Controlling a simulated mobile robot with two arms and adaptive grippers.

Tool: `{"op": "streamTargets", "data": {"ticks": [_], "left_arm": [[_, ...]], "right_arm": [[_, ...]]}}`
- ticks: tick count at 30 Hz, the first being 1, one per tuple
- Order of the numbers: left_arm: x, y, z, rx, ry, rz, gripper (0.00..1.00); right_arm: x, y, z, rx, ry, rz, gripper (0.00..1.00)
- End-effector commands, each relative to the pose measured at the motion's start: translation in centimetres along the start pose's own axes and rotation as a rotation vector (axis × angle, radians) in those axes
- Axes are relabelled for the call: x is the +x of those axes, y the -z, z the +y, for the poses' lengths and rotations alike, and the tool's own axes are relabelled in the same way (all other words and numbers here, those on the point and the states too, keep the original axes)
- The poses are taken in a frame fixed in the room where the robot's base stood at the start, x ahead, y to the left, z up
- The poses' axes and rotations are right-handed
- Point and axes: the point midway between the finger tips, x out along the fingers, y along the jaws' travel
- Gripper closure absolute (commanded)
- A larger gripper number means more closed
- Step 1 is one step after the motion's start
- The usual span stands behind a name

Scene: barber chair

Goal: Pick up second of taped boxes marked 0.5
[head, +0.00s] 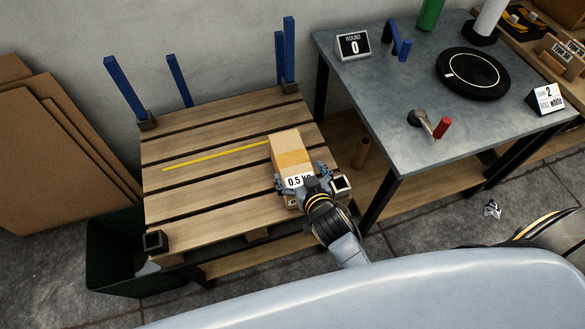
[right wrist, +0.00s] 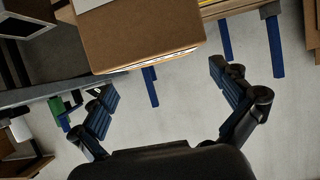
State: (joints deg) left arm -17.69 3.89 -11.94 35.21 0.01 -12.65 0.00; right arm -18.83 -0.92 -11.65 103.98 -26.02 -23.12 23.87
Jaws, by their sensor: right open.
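A brown cardboard box with a lighter tape band and a "0.5 kg" label (head: 289,150) lies on the near right part of a slatted wooden pallet table (head: 185,209). My right gripper (head: 303,181) is at the box's near, labelled end, its fingers spread to either side of the label. In the right wrist view the box (right wrist: 140,36) is just ahead of the open fingertips (right wrist: 162,80); nothing is held between them. I cannot tell if a finger touches the box. My left gripper is not in view. Only one box marked 0.5 shows.
A yellow strip (head: 215,156) lies left of the box. Blue posts (head: 125,90) stand at the pallet's back corners. A grey table (head: 400,125) with a black disc (head: 472,73) stands right. A dark green bin (head: 108,252) and cardboard sheets (head: 60,150) are left. The pallet's left side is clear.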

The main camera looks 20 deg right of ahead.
Motion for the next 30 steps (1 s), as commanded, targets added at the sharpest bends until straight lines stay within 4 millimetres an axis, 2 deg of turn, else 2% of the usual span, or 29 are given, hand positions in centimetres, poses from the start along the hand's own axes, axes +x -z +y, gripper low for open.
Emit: {"op": "streamTargets", "data": {"ticks": [3, 7, 18, 27, 30], "left_arm": [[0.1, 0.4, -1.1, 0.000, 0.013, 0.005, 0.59], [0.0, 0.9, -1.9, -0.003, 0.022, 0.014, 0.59], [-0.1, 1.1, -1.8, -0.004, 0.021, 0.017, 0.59], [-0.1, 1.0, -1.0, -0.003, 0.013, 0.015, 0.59], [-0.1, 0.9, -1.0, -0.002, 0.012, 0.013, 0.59]], "right_arm": [[1.4, 0.0, 0.0, -0.001, 0.000, 0.000, 0.00], [2.1, 0.0, 0.1, -0.001, 0.000, 0.000, 0.00], [6.7, 0.0, 0.3, -0.001, 0.000, -0.002, 0.00], [7.0, 0.0, 0.3, 0.000, 0.001, -0.002, 0.00], [7.0, 0.0, 0.3, 0.000, 0.001, -0.002, 0.20]]}}
